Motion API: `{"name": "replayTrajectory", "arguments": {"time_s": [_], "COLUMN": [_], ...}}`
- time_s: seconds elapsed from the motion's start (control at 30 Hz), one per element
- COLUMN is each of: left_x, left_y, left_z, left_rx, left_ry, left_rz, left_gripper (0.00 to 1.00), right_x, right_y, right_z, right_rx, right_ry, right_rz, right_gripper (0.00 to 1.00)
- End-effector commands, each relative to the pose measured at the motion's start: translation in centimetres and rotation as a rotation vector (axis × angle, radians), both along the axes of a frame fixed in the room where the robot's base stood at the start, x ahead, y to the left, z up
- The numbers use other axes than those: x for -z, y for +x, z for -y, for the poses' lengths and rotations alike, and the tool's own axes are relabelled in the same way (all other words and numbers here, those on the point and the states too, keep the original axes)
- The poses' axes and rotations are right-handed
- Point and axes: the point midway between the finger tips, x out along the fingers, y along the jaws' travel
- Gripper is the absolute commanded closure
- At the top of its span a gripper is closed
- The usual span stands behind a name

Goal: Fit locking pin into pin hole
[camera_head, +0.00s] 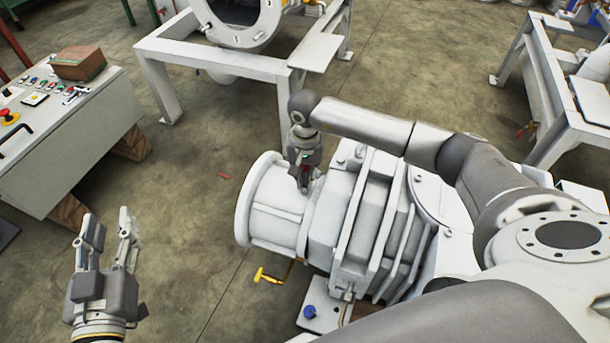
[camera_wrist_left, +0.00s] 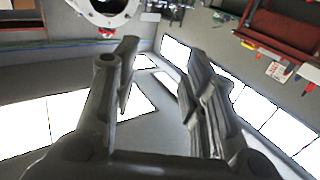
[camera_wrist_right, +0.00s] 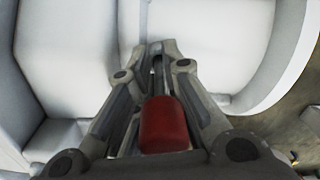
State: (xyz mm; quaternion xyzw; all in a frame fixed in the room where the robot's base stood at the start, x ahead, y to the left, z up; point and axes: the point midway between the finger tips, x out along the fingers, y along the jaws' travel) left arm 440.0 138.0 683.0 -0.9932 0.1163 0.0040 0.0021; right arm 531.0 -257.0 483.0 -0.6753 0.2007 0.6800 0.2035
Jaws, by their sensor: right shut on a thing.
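The large white screw vacuum pump (camera_head: 345,215) lies in the middle of the head view. My right gripper (camera_head: 304,183) points down at the pump's narrow neck, behind the flanged end. In the right wrist view the right gripper (camera_wrist_right: 158,60) is shut around a pin with a red cylindrical head (camera_wrist_right: 165,125). The pin's thin shaft runs forward between the fingers, over the white pump surface. I cannot tell whether the tip is in a hole; the pin hole is hidden. My left gripper (camera_head: 107,232) is open and empty at the lower left, apart from the pump; its spread fingers also show in the left wrist view (camera_wrist_left: 155,85).
A grey control console (camera_head: 75,150) with buttons and a brown box (camera_head: 78,63) stands at the left. A white frame (camera_head: 215,57) stands behind the pump, another at the right. A yellow handle (camera_head: 268,275) sticks out below the flange. Floor between console and pump is mostly clear.

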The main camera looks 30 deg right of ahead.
Motion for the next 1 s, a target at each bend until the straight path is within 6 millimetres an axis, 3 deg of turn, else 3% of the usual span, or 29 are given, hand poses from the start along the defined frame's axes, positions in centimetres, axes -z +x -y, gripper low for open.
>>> {"name": "replayTrajectory", "arguments": {"time_s": [1.0], "left_x": [-2.5], "left_y": [0.0], "left_z": [0.4], "left_rx": [0.008], "left_ry": [-0.034], "left_rz": [0.132], "left_gripper": [0.6], "right_x": [0.7], "right_y": [0.2], "right_z": [0.3], "right_rx": [0.004], "right_ry": [-0.004], "right_rz": [0.007], "right_gripper": [1.0]}}
